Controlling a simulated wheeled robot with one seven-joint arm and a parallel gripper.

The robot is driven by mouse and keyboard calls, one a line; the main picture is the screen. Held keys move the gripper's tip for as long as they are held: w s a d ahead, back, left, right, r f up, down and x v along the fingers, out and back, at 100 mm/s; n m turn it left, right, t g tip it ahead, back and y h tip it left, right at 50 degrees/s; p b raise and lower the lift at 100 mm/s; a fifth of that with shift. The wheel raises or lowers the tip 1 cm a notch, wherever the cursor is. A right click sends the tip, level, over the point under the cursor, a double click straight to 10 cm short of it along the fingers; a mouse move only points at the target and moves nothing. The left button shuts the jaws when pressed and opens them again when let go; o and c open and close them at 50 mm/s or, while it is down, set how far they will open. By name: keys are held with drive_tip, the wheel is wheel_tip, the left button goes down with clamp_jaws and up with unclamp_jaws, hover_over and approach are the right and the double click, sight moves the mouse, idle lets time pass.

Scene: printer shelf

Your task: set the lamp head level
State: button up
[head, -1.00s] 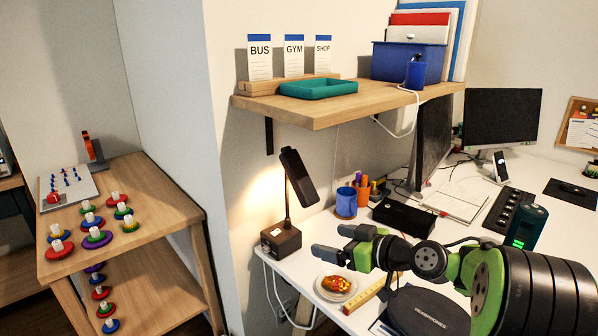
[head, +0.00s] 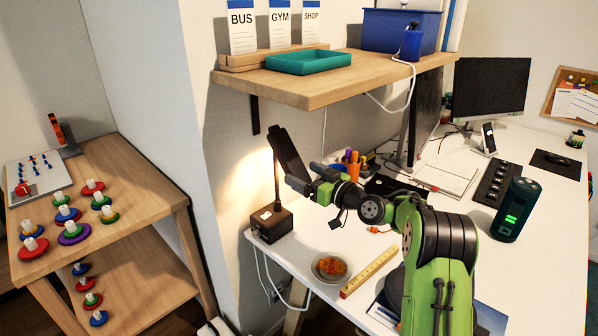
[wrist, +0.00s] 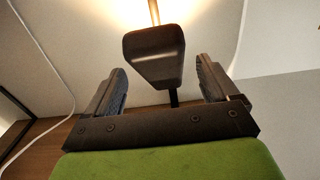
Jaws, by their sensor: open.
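The desk lamp has a dark head (head: 288,156) tilted steeply on a thin stem (head: 277,188) above a brown box base (head: 269,222). It stands at the left end of the white desk, and its light falls on the wall behind. My gripper (head: 302,176) is open, just to the right of the lamp head's lower part in the head view. In the wrist view the lamp head (wrist: 154,56) shows ahead, between the two open fingers (wrist: 160,85) and apart from both. I cannot tell how deep it is between them.
A wooden wall shelf (head: 300,88) with a teal tray (head: 308,62) overhangs the lamp. A plate of food (head: 329,268) and a ruler (head: 369,273) lie on the desk (head: 300,240) below my arm. A blue pen cup (head: 338,168) stands behind my gripper.

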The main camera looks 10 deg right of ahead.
sight(294, 160)
drive_tip(key=shift+x, duration=1.35)
drive_tip(key=c, duration=1.4)
drive_tip(key=shift+s+d+r+g+p, duration=0.25)
drive_tip(key=shift+r+p, duration=0.35)
drive_tip(key=shift+p, duration=0.3)
drive_tip(key=shift+c, duration=0.2)
drive_tip(key=r+g+h+p, duration=0.1)
drive_tip(key=p, duration=0.2)
drive_tip(key=s+d+r+g+h+p, duration=0.1)
drive_tip(key=r+g+p, duration=0.1)
drive_tip(key=p, duration=0.1)
drive_tip(key=s+r+g+h+p, duration=0.1)
drive_tip(key=p, duration=0.2)
drive_tip(key=shift+s+d+r, duration=0.15)
drive_tip(key=shift+r, duration=0.1)
drive_tip(key=shift+r+p, duration=0.3)
drive_tip(key=shift+p, duration=0.5)
drive_tip(key=shift+d+r+g+h+p, duration=0.1)
drive_tip(key=shift+r+g+h+p, duration=0.3)
drive_tip(key=shift+r+g+p, duration=0.4)
drive_tip(key=shift+s+r+p, duration=0.15)
drive_tip(key=shift+r+p, duration=0.2)
drive_tip(key=shift+p, duration=0.15)
drive_tip(key=shift+r+p, duration=0.65)
drive_tip(key=shift+r, duration=0.5)
